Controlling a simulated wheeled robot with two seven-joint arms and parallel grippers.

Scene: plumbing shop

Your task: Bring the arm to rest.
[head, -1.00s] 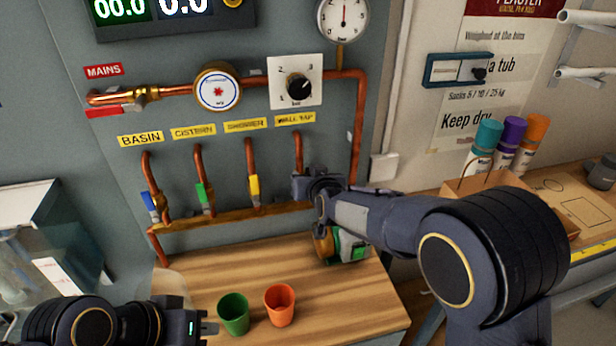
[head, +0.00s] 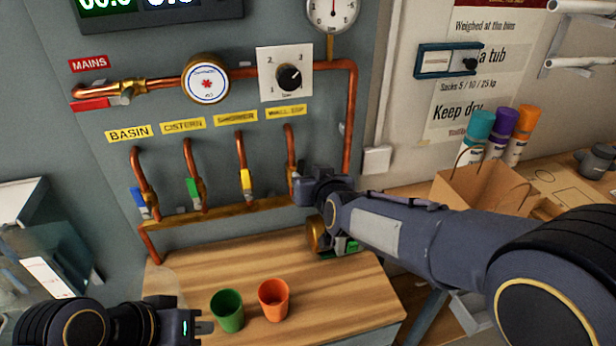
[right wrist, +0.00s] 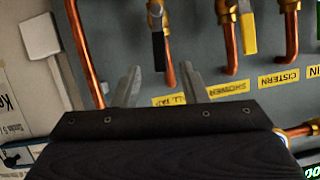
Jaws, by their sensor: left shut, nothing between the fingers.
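My right gripper (head: 303,190) is in front of the wall-tap pipe (head: 290,147), at the right end of the tap row. In the right wrist view the right gripper (right wrist: 160,72) has its two fingers apart with nothing held between them. The wall tap's dark lever (right wrist: 158,50) shows just beyond the fingertips; I cannot tell whether they touch. My left gripper (head: 205,328) is shut and empty at the lower left, left of the green cup (head: 228,311).
The orange cup (head: 273,300) stands beside the green cup on the wooden bench (head: 340,295). Blue, green and yellow (head: 246,180) tap levers hang left of my right gripper. A brass-and-green object is partly hidden behind my right arm. A paper bag (head: 480,190) stands at right.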

